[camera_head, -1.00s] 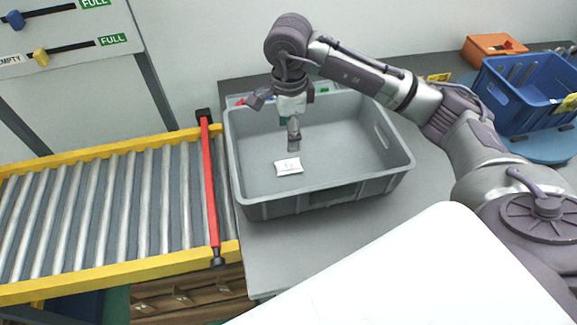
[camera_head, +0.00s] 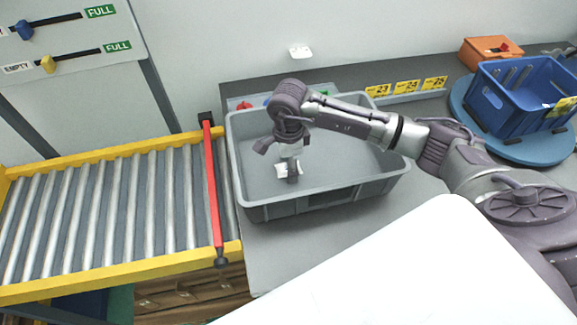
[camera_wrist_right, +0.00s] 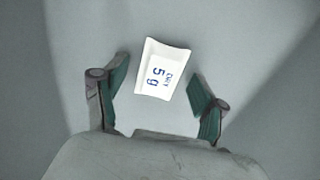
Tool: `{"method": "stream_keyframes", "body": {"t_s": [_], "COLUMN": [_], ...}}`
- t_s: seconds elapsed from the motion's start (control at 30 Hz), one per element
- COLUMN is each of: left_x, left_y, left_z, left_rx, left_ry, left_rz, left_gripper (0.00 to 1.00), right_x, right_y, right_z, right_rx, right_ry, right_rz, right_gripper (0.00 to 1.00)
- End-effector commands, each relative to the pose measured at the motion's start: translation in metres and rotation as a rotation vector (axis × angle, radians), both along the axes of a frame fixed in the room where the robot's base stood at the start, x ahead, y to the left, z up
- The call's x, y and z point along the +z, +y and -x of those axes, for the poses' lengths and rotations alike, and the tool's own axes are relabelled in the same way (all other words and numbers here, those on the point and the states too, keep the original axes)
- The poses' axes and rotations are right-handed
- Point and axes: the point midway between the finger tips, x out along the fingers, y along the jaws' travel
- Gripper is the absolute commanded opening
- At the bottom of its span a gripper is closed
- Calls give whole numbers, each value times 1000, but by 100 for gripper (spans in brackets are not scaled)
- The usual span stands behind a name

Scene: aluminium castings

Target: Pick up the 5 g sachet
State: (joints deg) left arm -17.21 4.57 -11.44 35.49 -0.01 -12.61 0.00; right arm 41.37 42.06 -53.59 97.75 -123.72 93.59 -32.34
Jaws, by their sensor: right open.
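The 5 g sachet (camera_wrist_right: 162,70) is small and white with blue print reading "5 g". It lies on the floor of the grey tote (camera_head: 330,201). In the head view the sachet (camera_head: 281,171) is partly hidden behind my right gripper (camera_head: 291,172). In the right wrist view my right gripper (camera_wrist_right: 155,95) is open and empty, with its green-padded fingers apart. The sachet lies just beyond the fingertips, roughly centred between them, slightly turned. No contact shows. My left gripper is not in view.
A roller conveyor (camera_head: 110,210) with a red bar (camera_head: 213,190) across its end stands left of the tote. A blue crate (camera_head: 525,98) sits on a round blue turntable at the right, with an orange box (camera_head: 488,52) behind. The tote walls surround the right gripper.

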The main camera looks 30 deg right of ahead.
Motion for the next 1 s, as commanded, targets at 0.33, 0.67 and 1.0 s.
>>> {"method": "stream_keyframes", "body": {"t_s": [0.33,0.67,1.0], "left_x": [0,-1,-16], "left_y": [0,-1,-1], "left_z": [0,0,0], "left_rx": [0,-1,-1], "left_ry": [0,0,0], "left_rz": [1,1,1], "left_gripper": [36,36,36], "right_x": [0,1,35], "right_y": [0,0,0], "right_z": [0,0,-2], "right_rx": [0,0,0], "right_ry": [0,0,-7], "right_rz": [0,0,0], "right_gripper": [26,17,17]}}
